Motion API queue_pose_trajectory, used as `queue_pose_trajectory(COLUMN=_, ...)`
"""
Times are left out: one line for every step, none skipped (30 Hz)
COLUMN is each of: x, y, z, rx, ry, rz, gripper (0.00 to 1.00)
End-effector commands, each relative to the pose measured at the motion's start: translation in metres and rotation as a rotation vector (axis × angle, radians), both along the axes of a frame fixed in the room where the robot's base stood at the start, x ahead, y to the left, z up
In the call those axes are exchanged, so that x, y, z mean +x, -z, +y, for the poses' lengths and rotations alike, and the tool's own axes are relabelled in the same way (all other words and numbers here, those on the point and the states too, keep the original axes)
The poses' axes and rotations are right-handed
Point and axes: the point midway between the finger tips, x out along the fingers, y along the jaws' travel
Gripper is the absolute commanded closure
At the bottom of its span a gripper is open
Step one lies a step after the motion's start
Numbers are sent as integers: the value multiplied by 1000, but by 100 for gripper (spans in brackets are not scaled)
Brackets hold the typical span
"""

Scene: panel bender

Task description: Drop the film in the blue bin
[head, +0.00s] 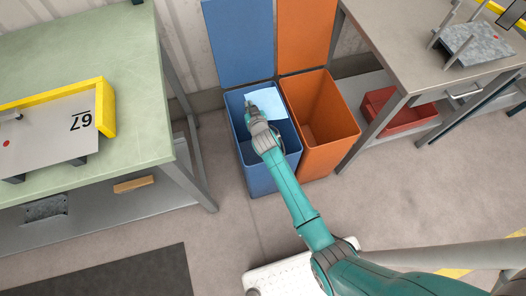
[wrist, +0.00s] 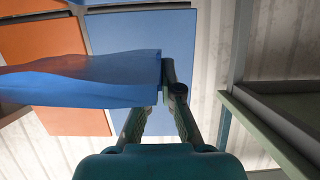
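The film (head: 265,98) is a pale blue sheet over the mouth of the blue bin (head: 248,177), near the bin's back edge. My gripper (head: 250,106) is above the bin opening, with the film at its fingertips. In the wrist view the film (wrist: 80,82) looks darker blue and sticks out to the left from my gripper (wrist: 166,85). The fingers are closed together on the film's right end. The film hides part of the left finger. The blue bin's lid (head: 239,40) stands open against the wall.
An orange bin (head: 335,158) with its lid up stands close at the right of the blue bin. A green-topped table (head: 135,130) is at the left. A grey table (head: 400,50) is at the right, with a red box (head: 398,115) beneath it.

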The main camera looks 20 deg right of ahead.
Motion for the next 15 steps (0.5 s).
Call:
queue_pose_trajectory(x=0, y=6, z=0, rx=-2, ry=-1, rz=1, gripper=100)
queue_pose_trajectory(x=0, y=9, z=0, rx=-1, ry=1, rz=1, gripper=100)
queue_pose_trajectory(x=0, y=13, z=0, rx=-1, ry=1, rz=1, gripper=100)
queue_pose_trajectory(x=0, y=16, z=0, rx=-2, ry=1, rz=1, gripper=100)
queue_pose_trajectory(x=0, y=19, z=0, rx=-1, ry=1, rz=0, gripper=100)
queue_pose_trajectory(x=0, y=22, z=0, rx=0, ry=1, rz=0, gripper=100)
queue_pose_trajectory(x=0, y=24, z=0, rx=-1, ry=1, rz=0, gripper=100)
queue_pose_trajectory(x=0, y=26, z=0, rx=-1, ry=1, rz=1, gripper=100)
queue_pose_trajectory(x=0, y=28, z=0, rx=-1, ry=1, rz=1, gripper=100)
queue_pose_trajectory(x=0, y=29, z=0, rx=-1, ry=1, rz=0, gripper=100)
queue_pose_trajectory(x=0, y=30, z=0, rx=0, ry=0, rz=0, gripper=100)
queue_pose_trajectory(x=0, y=31, z=0, rx=0, ry=0, rz=-1, gripper=100)
queue_pose_trajectory(x=0, y=31, z=0, rx=0, ry=0, rz=-1, gripper=100)
queue_pose_trajectory(x=0, y=32, z=0, rx=0, ry=0, rz=-1, gripper=100)
queue_pose_trajectory(x=0, y=32, z=0, rx=0, ry=0, rz=-1, gripper=100)
